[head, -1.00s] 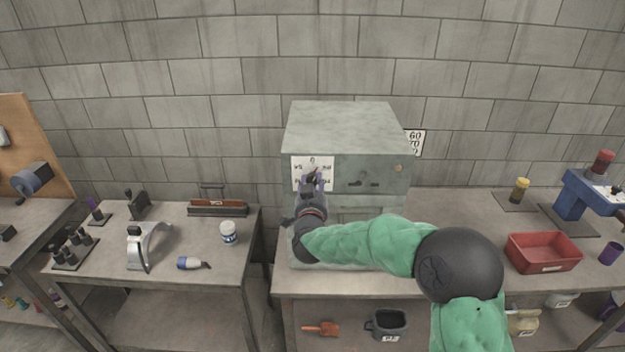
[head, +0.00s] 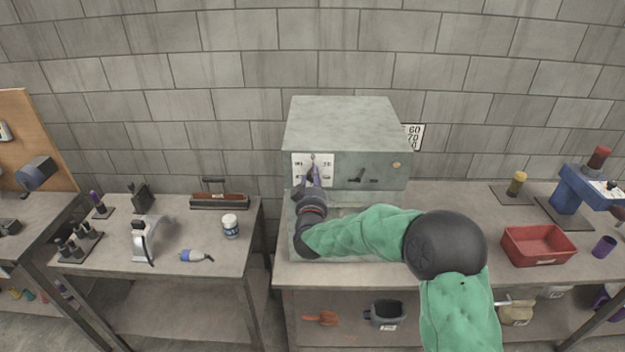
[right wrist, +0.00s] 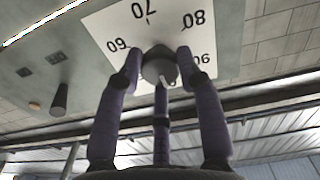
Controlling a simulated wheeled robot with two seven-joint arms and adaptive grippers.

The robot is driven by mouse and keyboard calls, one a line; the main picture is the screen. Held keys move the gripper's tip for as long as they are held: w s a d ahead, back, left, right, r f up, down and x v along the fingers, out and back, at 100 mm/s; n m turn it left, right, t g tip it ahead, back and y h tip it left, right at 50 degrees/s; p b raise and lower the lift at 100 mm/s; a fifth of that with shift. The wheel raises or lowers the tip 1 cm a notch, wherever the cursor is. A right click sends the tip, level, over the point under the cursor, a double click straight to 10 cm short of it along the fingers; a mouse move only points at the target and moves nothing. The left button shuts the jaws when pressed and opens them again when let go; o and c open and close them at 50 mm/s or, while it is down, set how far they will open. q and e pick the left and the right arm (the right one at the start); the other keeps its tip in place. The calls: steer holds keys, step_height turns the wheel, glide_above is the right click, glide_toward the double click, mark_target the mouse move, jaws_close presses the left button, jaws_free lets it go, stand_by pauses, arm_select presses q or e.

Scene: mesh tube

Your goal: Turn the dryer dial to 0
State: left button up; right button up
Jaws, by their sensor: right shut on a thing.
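The dryer is a grey box (head: 350,128) on the bench, with a white dial plate (head: 328,175) on the left of its front face. My right gripper (head: 312,181) reaches up to the dial in the head view. In the right wrist view its purple fingers (right wrist: 158,62) are closed around the small grey round dial (right wrist: 157,66). The plate there (right wrist: 112,25) shows 60, 70, 80 and 90, upside down. A small light mark shows on the dial's lower side, but I cannot tell which number it indicates. My left gripper is not in view.
A dark lever (head: 362,177) sits right of the plate on the dryer front. A red bin (head: 538,246) and a blue stand (head: 570,200) are on the right. A left bench holds a white jar (head: 230,226) and several tools. A block wall stands behind.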

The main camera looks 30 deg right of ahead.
steer(key=shift+s+a+f, duration=0.1)
steer(key=shift+a+f, duration=0.05)
steer(key=shift+f, duration=0.5)
steer(key=o, duration=0.9)
steer(key=shift+o, duration=1.2)
steer(key=shift+r, duration=0.2)
steer(key=shift+r, duration=0.1)
steer(key=v, duration=1.1)
steer(key=shift+s, duration=0.4)
